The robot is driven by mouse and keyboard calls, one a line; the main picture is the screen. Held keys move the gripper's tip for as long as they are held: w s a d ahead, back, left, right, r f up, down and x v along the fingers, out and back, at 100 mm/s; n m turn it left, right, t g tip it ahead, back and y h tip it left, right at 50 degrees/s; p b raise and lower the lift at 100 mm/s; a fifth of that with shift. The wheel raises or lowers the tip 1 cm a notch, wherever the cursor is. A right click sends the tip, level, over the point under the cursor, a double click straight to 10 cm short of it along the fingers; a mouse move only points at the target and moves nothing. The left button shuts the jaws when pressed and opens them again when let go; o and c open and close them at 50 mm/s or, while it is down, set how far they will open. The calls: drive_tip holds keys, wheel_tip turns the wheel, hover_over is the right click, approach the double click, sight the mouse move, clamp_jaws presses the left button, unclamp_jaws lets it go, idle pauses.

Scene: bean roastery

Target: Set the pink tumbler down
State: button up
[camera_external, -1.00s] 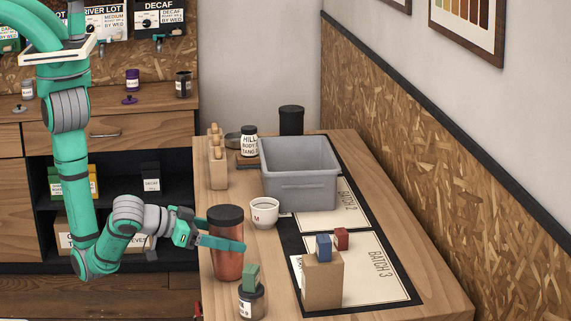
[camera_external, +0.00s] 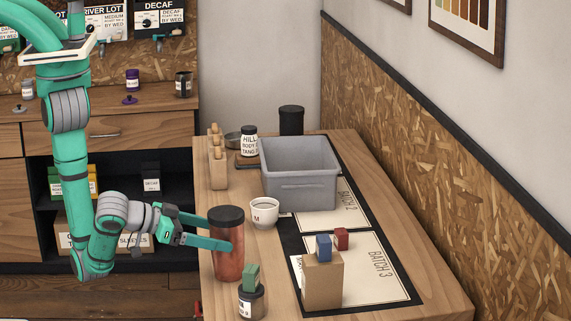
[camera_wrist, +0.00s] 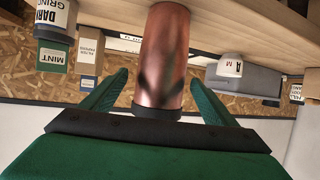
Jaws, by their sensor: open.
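The pink tumbler (camera_external: 228,255), coppery pink with a dark lid, stands upright on the wooden table near its left edge. In the wrist view, the tumbler (camera_wrist: 165,60) appears upside down, with its lid toward my gripper. My gripper (camera_external: 211,231) is open at the tumbler's left side, with one finger reaching across the tumbler's front. In the wrist view, my gripper (camera_wrist: 152,82) has its two fingers spread on either side of the tumbler, with a gap showing on each side.
A white cup (camera_external: 264,213) stands right of the tumbler. A jar (camera_external: 251,304) topped by a green block (camera_external: 251,276) stands close in front. A cardboard box (camera_external: 322,282) with a blue block stands to the right. A grey bin (camera_external: 300,190) stands farther back.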

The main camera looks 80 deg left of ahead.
drive_tip(key=v, duration=0.8)
drive_tip(key=shift+a, duration=0.1)
drive_tip(key=w+d+f+m+t+h, duration=0.1)
drive_tip(key=d+f+m+h, duration=0.4)
drive_tip(key=d+m+h, duration=0.3)
wheel_tip(320, 180, down, 9)
drive_tip(key=s+a+m+g+h, duration=0.1)
drive_tip(key=s+a+m+h, duration=0.15)
drive_tip(key=m, duration=0.25)
drive_tip(key=s+a+n+y, duration=0.2)
drive_tip(key=s+a+n, duration=0.1)
drive_tip(key=a, duration=0.7)
drive_tip(key=s+a+n+t+y, duration=0.1)
drive_tip(key=s+a+n+y, duration=0.2)
drive_tip(key=a, duration=0.7)
drive_tip(key=s+a+n+t+y, duration=0.1)
drive_tip(key=s+a+n, duration=0.3)
drive_tip(key=a, duration=0.7)
drive_tip(key=shift+s+f+y, duration=0.25)
drive_tip(key=shift+s+y, duration=0.45)
drive_tip(key=shift+y, duration=0.05)
